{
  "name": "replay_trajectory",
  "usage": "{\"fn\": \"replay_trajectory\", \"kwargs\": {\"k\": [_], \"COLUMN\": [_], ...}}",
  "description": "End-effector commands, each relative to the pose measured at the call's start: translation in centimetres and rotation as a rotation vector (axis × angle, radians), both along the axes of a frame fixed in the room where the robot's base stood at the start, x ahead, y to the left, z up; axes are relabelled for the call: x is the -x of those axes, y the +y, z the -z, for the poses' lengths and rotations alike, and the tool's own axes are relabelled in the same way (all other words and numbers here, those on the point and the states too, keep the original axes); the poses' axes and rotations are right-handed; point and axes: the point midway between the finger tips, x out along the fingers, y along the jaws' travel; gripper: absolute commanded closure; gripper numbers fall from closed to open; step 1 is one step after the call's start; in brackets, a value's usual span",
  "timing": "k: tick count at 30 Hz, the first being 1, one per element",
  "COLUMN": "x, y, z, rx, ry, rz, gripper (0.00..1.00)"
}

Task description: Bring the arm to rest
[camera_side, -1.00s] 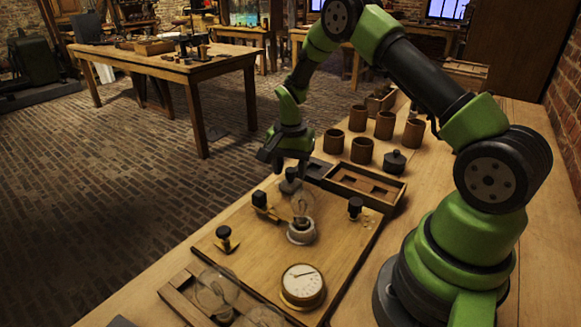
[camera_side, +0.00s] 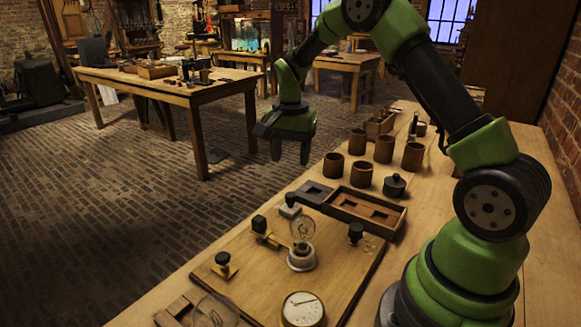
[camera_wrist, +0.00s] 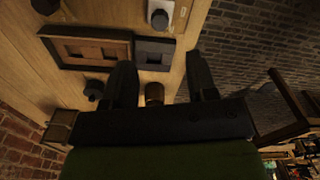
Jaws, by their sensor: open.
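My gripper (camera_side: 290,155) is open and empty. In the side view it hangs in the air above the bench's left edge, over the small grey tray (camera_side: 313,192), with its fingers pointing down. In the wrist view my gripper (camera_wrist: 168,80) shows its two dark fingers spread wide, with nothing held between them. A brown jar (camera_wrist: 154,93) appears between the fingers in that view, well beyond them.
A wooden board (camera_side: 240,285) carries a bulb (camera_side: 302,229), a round dial (camera_side: 303,309) and black-knobbed terminals. A compartmented wooden box (camera_side: 365,212), several brown jars (camera_side: 384,147) and a dark lidded pot (camera_side: 395,185) stand behind. The air around my gripper is clear.

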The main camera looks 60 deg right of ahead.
Motion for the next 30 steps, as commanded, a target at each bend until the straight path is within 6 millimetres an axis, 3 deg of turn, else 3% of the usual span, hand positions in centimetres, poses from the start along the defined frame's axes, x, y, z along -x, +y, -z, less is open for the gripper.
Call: {"fn": "replay_trajectory", "kwargs": {"k": [11, 14, 17, 24, 30], "x": [0.0, 0.4, 1.3, 6.7, 12.7], "y": [0.2, 1.0, 2.7, 7.8, 11.2], "z": [-0.6, -2.3, -5.5, -13.0, -16.2], "rx": [0.001, 0.002, 0.007, 0.027, 0.059], "ry": [-0.008, -0.040, -0.100, -0.288, -0.448], "rz": [-0.008, -0.048, -0.127, -0.385, -0.598], "gripper": [0.47, 0.47, 0.47, 0.47, 0.47]}}
